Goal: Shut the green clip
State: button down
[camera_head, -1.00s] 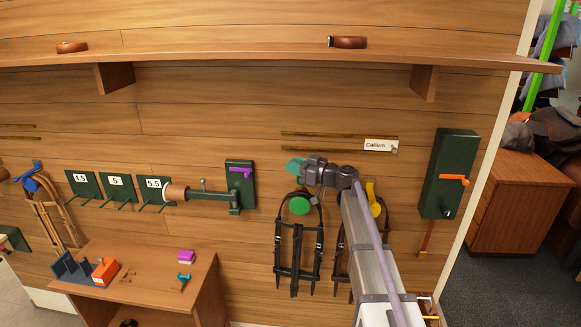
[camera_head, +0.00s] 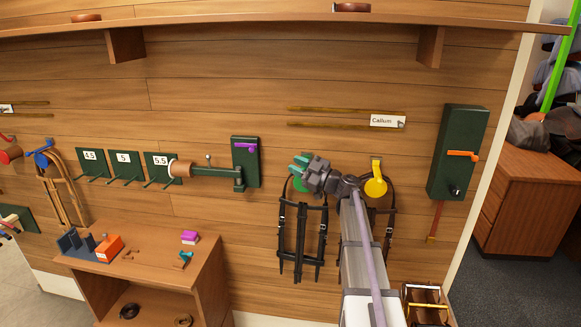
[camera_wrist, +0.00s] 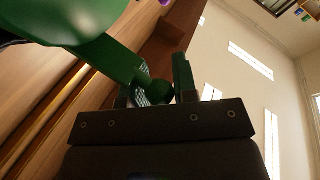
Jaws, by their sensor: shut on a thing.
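The green clip (camera_head: 301,183) is on the plank wall above a black bridle. In the head view my gripper (camera_head: 302,170) covers much of it. In the wrist view the clip shows as a large round green disc at the upper left, with a green arm (camera_wrist: 118,62) running down to a small rounded end. That end sits between the two fingers of my gripper (camera_wrist: 160,80), which are shut on it. The wall side of the clip is hidden, so I cannot tell whether it is open.
A yellow disc (camera_head: 375,186) with another bridle is just right of my arm. A green wall box (camera_head: 458,150) with an orange lever is farther right. A purple-levered bracket (camera_head: 245,160) is to the left. The wooden shelf (camera_head: 270,32) runs above.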

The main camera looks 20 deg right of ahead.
jog(key=shift+s+a+f+b, duration=0.1)
jog(key=shift+s+f+b, duration=0.1)
jog(key=shift+f+b, duration=0.4)
jog(key=shift+s+f+b, duration=0.15)
jog(key=shift+f+b, duration=0.35)
jog(key=shift+f, duration=0.15)
jog(key=shift+s+a+f, duration=0.1)
jog(key=c, duration=1)
grip_release()
jog(key=shift+d, duration=0.25)
jog(key=shift+w, duration=0.2)
jog(key=shift+s, duration=0.1)
